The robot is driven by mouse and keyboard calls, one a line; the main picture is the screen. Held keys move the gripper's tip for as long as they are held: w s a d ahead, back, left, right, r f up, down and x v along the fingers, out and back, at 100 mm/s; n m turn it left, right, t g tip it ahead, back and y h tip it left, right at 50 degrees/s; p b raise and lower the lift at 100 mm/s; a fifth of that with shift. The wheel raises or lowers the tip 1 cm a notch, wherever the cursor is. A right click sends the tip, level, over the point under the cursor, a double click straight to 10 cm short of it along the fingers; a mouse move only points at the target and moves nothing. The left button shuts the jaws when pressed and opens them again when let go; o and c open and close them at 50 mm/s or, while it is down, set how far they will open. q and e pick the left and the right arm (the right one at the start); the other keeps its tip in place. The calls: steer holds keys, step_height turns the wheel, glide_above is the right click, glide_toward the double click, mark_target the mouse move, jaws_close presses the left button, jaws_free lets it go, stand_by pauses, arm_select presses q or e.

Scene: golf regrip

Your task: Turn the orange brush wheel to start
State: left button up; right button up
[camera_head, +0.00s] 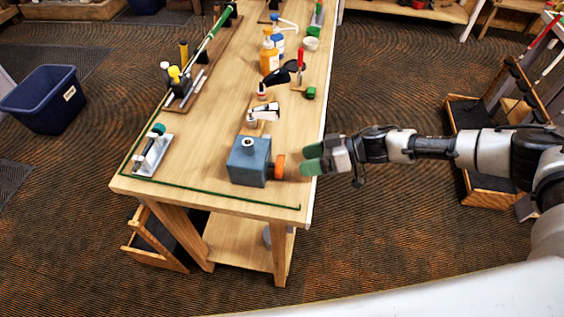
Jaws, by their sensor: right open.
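The orange brush wheel (279,166) is on the right side of a blue-grey box-shaped machine (248,160) near the front right of the wooden workbench. My right gripper (308,159) comes in from the right with green fingertips. It is open and empty, just right of the wheel at about its height, with a small gap seen between them. My left gripper is not in view.
The workbench (200,190) holds a green-edged front border, a silver tool (152,151) at left, golf club heads (265,111), and orange and blue bottles (269,58) farther back. A blue bin (45,98) stands on the floor at left. A wooden rack (490,188) stands at right.

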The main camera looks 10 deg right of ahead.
mark_target(283, 165)
steer(key=p+x, duration=0.1)
steer(key=x, duration=0.5)
steer(key=shift+a+r, duration=0.1)
steer(key=shift+a, duration=0.05)
steer(key=shift+a+f, duration=0.3)
steer(key=shift+a, duration=0.3)
steer(key=c, duration=0.6)
steer(key=shift+c, duration=0.2)
steer(key=shift+r, duration=0.1)
